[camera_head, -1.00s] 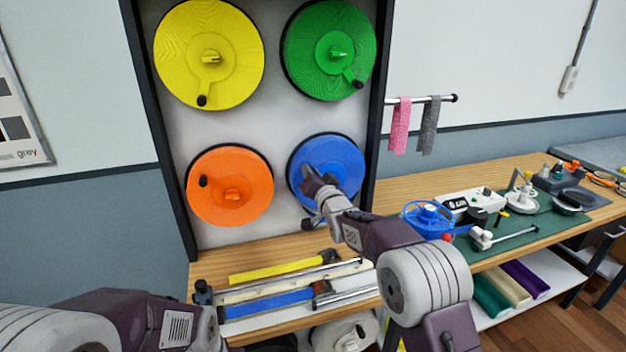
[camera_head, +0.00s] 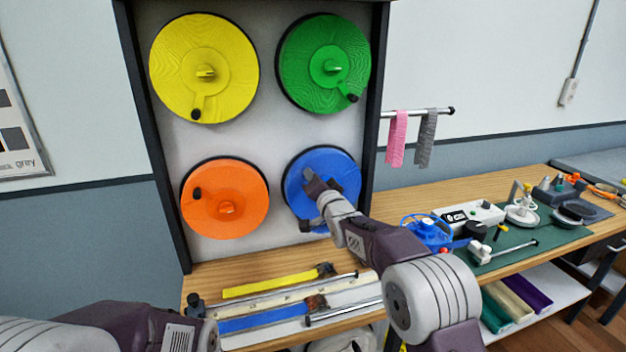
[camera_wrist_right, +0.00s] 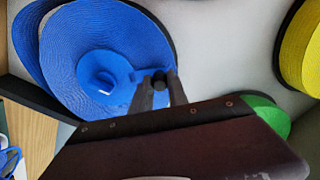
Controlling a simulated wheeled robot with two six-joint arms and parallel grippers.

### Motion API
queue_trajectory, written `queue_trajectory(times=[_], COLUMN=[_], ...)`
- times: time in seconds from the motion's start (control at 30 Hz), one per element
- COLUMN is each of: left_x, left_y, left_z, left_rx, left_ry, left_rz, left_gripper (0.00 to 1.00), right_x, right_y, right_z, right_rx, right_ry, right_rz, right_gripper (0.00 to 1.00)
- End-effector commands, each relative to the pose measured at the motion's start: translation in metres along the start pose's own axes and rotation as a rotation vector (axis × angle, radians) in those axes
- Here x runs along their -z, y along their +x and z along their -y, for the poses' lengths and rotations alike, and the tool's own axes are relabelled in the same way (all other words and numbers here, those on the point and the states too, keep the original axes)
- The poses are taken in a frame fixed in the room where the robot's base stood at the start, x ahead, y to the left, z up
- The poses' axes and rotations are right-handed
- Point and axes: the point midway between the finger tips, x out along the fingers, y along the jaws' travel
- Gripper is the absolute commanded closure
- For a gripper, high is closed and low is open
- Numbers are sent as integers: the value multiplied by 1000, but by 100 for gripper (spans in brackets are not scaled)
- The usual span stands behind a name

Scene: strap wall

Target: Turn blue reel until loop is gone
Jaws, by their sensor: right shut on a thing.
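The blue reel (camera_head: 347,170) is the lower right of the reels on the wall panel. My right gripper (camera_head: 309,178) is in front of its left part. In the right wrist view the fingers (camera_wrist_right: 158,84) are shut on the black crank knob (camera_wrist_right: 159,79), beside the reel's raised blue hub (camera_wrist_right: 104,78). A second blue band (camera_wrist_right: 27,50) shows beyond the reel's rim there; I cannot tell for sure whether it is the loop. My arm hides the reel's lower right in the head view. My left arm is at the lower left, its gripper out of view.
Yellow (camera_head: 228,55), green (camera_head: 330,35) and orange (camera_head: 240,185) reels surround the blue one. Below, yellow (camera_head: 270,283) and blue (camera_head: 265,317) straps lie on the bench. To the right are a rail with pink (camera_head: 396,140) and grey cloth strips and a cluttered green mat (camera_head: 510,238).

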Motion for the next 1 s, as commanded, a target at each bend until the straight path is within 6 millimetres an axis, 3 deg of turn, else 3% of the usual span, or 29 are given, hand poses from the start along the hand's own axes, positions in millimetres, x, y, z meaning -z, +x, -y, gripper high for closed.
queue_trajectory(times=[0.13,0.17,0.2,0.23,0.63,1.0], left_x=[0,0,0,0,0,-2], left_y=[0,0,0,0,3,22], left_z=[0,0,0,0,0,0], left_rx=[0,0,0,0,0,0], left_ry=[0,0,0,0,0,0], left_rz=[0,0,0,0,0,0], left_gripper=[64,64,64,64,64,64], right_x=[3,3,3,2,0,0], right_y=[0,0,0,0,-6,-67], right_z=[1,1,1,1,0,-1], right_rx=[4,4,3,3,1,2], right_ry=[-2,-2,-2,-2,-1,-1], right_rz=[-5,-5,-5,-5,-2,-3], right_gripper=[100,75,64,59,59,59])
